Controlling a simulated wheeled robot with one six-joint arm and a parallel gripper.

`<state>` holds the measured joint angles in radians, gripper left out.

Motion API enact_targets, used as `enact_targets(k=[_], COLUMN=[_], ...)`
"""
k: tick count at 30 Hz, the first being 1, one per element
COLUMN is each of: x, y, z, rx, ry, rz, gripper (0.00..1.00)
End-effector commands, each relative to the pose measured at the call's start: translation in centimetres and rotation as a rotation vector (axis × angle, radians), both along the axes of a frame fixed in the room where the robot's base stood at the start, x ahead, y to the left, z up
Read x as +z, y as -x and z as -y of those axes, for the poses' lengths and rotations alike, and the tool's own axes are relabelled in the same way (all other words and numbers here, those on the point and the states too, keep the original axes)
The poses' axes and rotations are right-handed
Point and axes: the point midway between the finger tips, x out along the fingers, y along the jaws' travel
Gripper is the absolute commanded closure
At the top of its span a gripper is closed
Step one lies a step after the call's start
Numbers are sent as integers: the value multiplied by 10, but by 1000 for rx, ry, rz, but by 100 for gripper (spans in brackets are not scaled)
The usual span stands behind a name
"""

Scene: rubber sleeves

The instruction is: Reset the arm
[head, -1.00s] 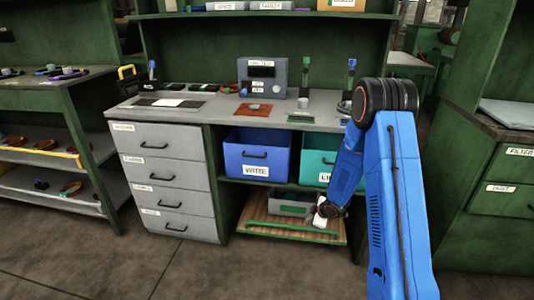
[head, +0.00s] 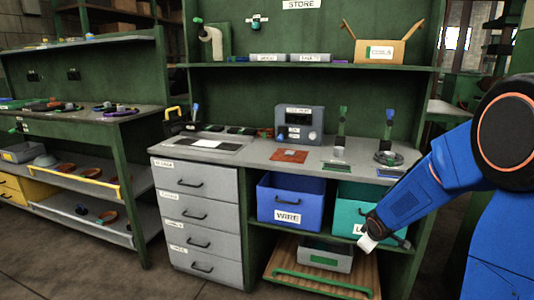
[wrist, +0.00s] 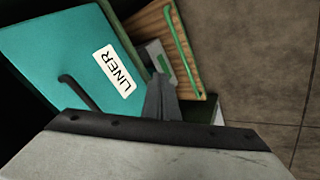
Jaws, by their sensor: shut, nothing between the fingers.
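My blue arm (head: 425,190) reaches in from the right in the head view. My gripper (head: 366,243) is at its lower end, in front of the teal bin (head: 350,207) and above the grey box (head: 326,257) on the low wooden shelf. In the wrist view my gripper's dark fingers (wrist: 162,98) are together with nothing between them. The teal bin with its LINER label (wrist: 65,60) is to their left in that view, and the wooden shelf board (wrist: 160,25) is beyond them.
A blue WIRE bin (head: 290,200) stands left of the teal bin, and a grey drawer unit (head: 197,215) further left. The worktop (head: 245,152) above bears a grey meter (head: 298,124), a rust-coloured mat (head: 289,155) and stands. Bare floor (wrist: 260,60) lies right in the wrist view.

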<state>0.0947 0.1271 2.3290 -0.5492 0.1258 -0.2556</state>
Motion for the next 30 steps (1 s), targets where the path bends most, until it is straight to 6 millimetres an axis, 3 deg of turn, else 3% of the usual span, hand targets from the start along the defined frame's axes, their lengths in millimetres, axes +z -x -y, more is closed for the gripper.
enact_targets(k=[6, 15, 30], x=[48, 97, 146], y=[44, 112, 238], z=[-1, -8, -33], rx=[-112, -254, -449], ry=[-28, -90, -242], rz=[5, 1, -30], gripper=[100, 100, 100])
